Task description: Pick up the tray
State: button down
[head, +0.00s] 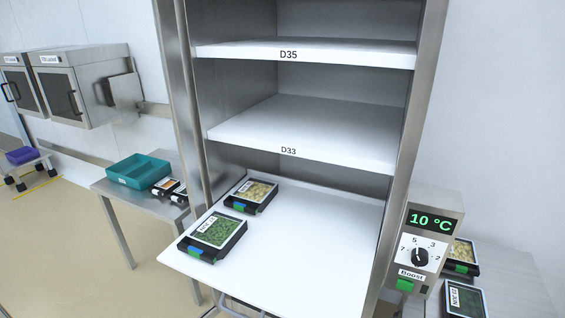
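A black tray (214,235) with green contents under a labelled top lies near the front left of a white pulled-out shelf (300,245). A second black tray (252,195) with pale yellowish contents lies just behind it on the same shelf. Both have blue and green tabs on their front edges. Two more such trays, one with pale contents (462,257) and one with green contents (465,299), sit at the far right, partly cut off or hidden. Which tray the task means cannot be told. My gripper is not in this view.
Shelves D35 (304,56) and D33 (310,134) above are empty. A control box (424,237) reading 10 °C stands right of the cabinet. A teal bin (138,171) is on a metal table at left. The white shelf's right side is clear.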

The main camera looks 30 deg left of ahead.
aim_at(210, 241)
jog(key=k+j, duration=0.15)
jog(key=j, duration=0.35)
jog(key=k+j, duration=0.2)
jog(key=j, duration=0.25)
jog(key=k+j+z, duration=0.1)
jog(key=j, duration=0.4)
jog(key=k+j, duration=0.25)
jog(key=j, duration=0.2)
jog(key=k+j, duration=0.2)
jog(key=j, duration=0.3)
jog(key=k+j, duration=0.2)
jog(key=j, duration=0.25)
jog(key=k+j+z, duration=0.1)
jog(key=j, duration=0.4)
jog(key=k+j, duration=0.3)
jog(key=j, duration=1.2)
jog(key=i+z, duration=0.05)
